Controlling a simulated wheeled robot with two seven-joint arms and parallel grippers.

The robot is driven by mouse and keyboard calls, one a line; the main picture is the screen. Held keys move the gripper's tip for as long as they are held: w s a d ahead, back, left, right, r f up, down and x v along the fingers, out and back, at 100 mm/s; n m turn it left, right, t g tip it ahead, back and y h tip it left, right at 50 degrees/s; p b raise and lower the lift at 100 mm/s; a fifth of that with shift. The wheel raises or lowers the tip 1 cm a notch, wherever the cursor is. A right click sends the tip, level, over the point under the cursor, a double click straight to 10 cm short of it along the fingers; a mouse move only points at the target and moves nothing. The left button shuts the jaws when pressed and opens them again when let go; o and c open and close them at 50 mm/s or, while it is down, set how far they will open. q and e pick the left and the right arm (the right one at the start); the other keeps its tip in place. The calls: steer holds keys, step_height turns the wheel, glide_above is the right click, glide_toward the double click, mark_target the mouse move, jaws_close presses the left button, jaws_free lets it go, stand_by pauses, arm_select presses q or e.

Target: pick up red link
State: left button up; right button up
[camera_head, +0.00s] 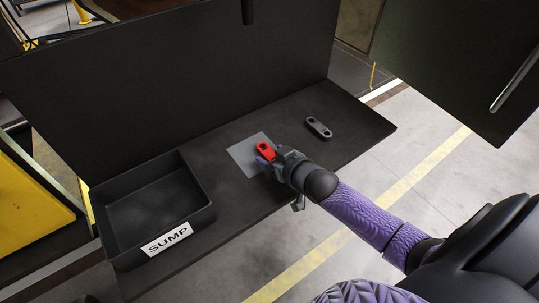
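The red link (266,150) is a small flat piece with rounded ends and a dark hole showing. It is over the grey square pad (243,153) on the dark table, near the pad's right side. My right gripper (271,161) comes in from the lower right and is right at the link, covering its near end. My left gripper is not in view.
A grey link (319,128) with two holes lies on the table (350,112) to the right. A black open bin (205,216) labelled SUMP stands at the left and looks empty. A tall dark panel (190,75) rises behind the table. Beyond the right edge is floor.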

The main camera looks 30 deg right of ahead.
jaws_close()
steer(key=shift+r, duration=0.1)
